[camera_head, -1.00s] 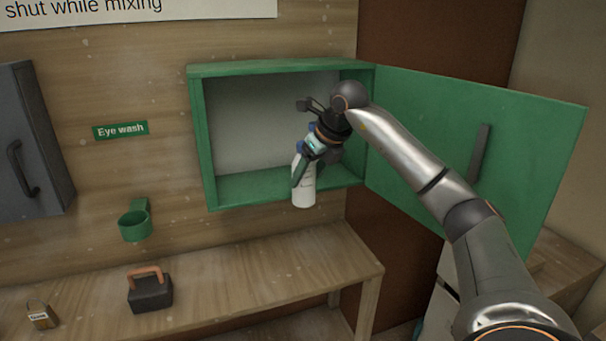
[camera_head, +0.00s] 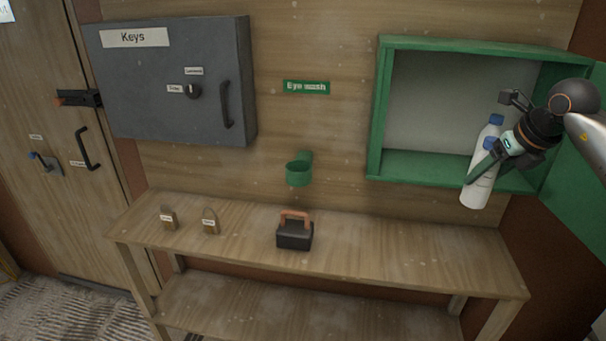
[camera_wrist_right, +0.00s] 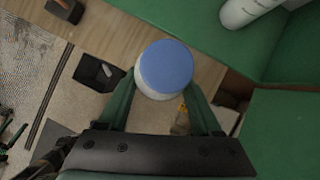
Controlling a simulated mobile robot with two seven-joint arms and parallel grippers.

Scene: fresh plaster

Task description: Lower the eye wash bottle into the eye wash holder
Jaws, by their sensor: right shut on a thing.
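The eye wash bottle (camera_head: 478,188) is white with a blue cap. My right gripper (camera_head: 486,163) is shut on it and holds it slightly tilted in front of the open green cabinet. In the right wrist view its blue cap (camera_wrist_right: 167,65) sits between the fingers (camera_wrist_right: 160,84). The eye wash holder (camera_head: 298,175) is a green ring on the wall below the "Eye wash" sign (camera_head: 306,87), well left of the bottle and apart from it. It looks empty. My left gripper is not in view.
A second white bottle (camera_head: 496,122) stands in the green cabinet (camera_head: 377,120), partly hidden; it also shows in the right wrist view (camera_wrist_right: 245,10). Below the holder, a bench (camera_head: 370,248) carries a black box with an orange handle (camera_head: 294,234) and two padlocks (camera_head: 210,222). A grey key cabinet (camera_head: 165,85) hangs left.

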